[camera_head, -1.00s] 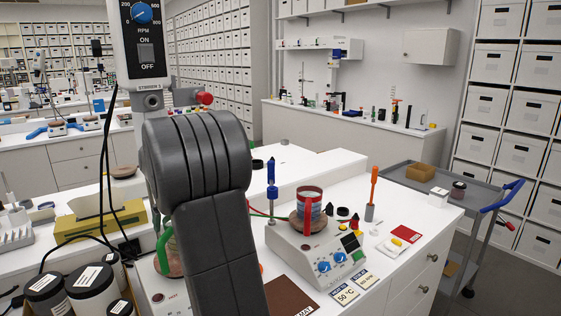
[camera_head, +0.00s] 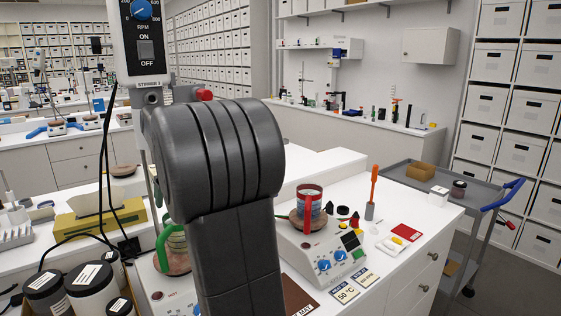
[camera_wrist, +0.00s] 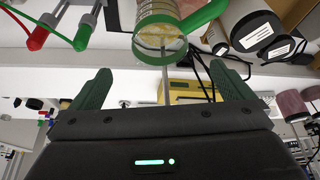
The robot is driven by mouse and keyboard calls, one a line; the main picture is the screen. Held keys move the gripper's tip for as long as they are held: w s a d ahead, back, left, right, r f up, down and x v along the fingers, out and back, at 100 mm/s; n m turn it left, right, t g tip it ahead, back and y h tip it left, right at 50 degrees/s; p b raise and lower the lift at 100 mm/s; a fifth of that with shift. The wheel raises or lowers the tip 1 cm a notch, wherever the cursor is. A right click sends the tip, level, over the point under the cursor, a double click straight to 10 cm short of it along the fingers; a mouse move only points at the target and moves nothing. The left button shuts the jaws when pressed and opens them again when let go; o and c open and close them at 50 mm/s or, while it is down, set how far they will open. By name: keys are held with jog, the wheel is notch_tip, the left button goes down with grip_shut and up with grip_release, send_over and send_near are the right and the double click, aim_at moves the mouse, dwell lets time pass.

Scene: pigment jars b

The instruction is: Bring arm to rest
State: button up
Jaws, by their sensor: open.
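My arm stands in the middle of the head view and hides part of the bench behind it. My gripper (camera_wrist: 163,92) shows in the wrist view with two green fingers set wide apart. It is open and nothing is held between the fingers. A glass vessel with a green handle (camera_wrist: 160,32) shows beyond the fingers in the wrist view, with a thin rod below it in the picture. I cannot tell its distance from the fingers. In the head view the gripper itself is hidden behind my arm.
A hotplate (camera_head: 325,249) with a red-handled jar (camera_head: 309,203) stands right of my arm. An orange-handled tool (camera_head: 372,187) stands upright behind it. White-labelled black-lidded jars (camera_head: 90,286) stand at the lower left. A grey cart (camera_head: 402,174) is at the right.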

jog(key=p+x, duration=0.1)
jog(key=x, duration=1)
jog(key=shift+f, duration=0.2)
jog(key=shift+w+a+r, duration=0.1)
jog(key=shift+w+a, duration=0.1)
jog(key=v, duration=0.2)
jog(key=b+v, duration=0.1)
jog(key=shift+s+d+r, duration=0.15)
jog(key=shift+s+d, duration=0.2)
jog(key=shift+d, duration=0.05)
